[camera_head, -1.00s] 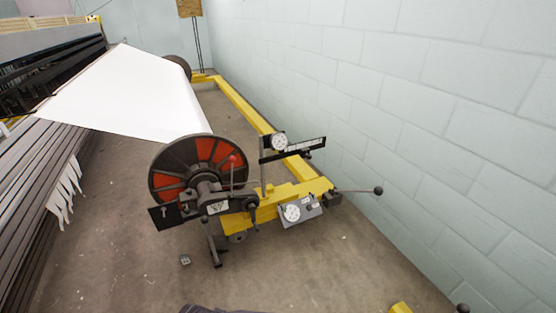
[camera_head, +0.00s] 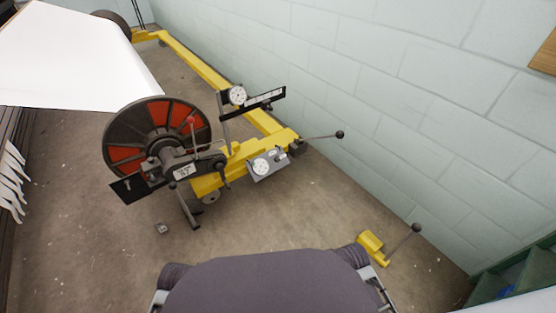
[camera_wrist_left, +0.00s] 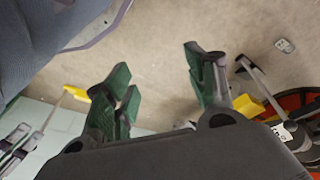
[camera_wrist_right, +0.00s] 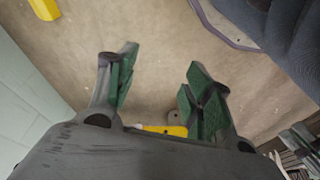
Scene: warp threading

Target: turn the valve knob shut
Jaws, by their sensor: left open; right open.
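In the head view, a grey gauge box (camera_head: 268,164) with a round white dial sits low on the yellow frame end (camera_head: 206,184), beside the warp beam. A small dark spot on the box, right of its dial, may be the valve knob (camera_head: 279,153); it is too small to tell its setting. My left gripper (camera_wrist_left: 158,66) is open and empty in the left wrist view, with bare floor between its green-padded fingers. My right gripper (camera_wrist_right: 160,64) is open and empty in the right wrist view, also over floor. Neither gripper shows in the head view, and neither touches the box.
The beam's red and black flange (camera_head: 125,130) and a red-ball lever (camera_head: 191,121) stand left of the box. A ball-ended lever (camera_head: 322,136) sticks out right. A yellow foot with another lever (camera_head: 371,242) stands near the wall (camera_head: 430,130). Floor before the box is clear.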

